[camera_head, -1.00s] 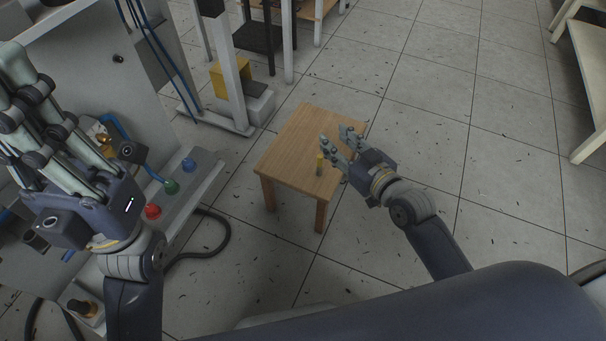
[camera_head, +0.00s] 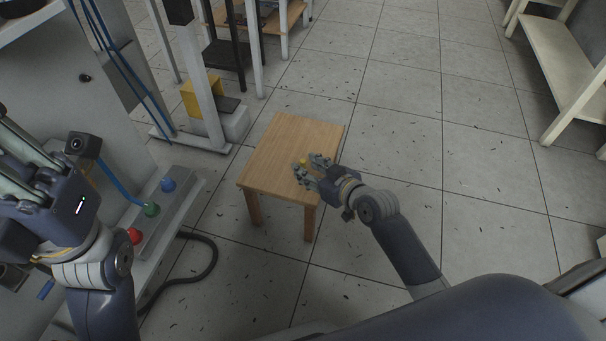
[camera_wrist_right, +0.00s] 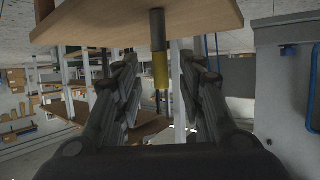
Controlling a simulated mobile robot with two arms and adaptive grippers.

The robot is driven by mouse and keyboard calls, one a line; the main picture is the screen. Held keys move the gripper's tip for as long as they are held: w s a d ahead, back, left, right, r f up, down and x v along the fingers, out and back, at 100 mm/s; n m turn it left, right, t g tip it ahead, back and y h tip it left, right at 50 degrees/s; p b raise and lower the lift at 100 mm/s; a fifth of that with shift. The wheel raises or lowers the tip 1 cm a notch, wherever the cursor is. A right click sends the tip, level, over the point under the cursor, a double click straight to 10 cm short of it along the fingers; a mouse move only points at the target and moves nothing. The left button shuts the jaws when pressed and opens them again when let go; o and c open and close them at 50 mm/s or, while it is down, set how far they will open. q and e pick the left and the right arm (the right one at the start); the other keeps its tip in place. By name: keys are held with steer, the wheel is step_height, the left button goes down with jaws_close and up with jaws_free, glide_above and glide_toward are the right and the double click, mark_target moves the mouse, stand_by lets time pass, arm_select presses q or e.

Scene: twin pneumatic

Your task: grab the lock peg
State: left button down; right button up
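The lock peg stands upright on the small wooden table (camera_head: 285,150), near its right edge. In the head view only its yellow top (camera_head: 303,161) shows between my right gripper's fingers. My right gripper (camera_head: 309,166) is open, low over the table. The right wrist view is upside down: the peg (camera_wrist_right: 159,50) has a dark shaft and a yellow end, with the open fingers (camera_wrist_right: 160,80) on either side and visible gaps. My left gripper (camera_head: 14,150) is at the left edge with its fingers partly cut off, away from the peg.
A grey machine with red, green and blue buttons (camera_head: 151,209) stands left of the table. A black hose (camera_head: 205,262) lies on the floor beside it. A white frame (camera_head: 205,105) stands behind.

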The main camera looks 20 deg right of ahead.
steer(key=shift+b+x, duration=0.65)
steer(key=shift+x, duration=0.8)
steer(key=shift+f, duration=0.1)
jaws_close()
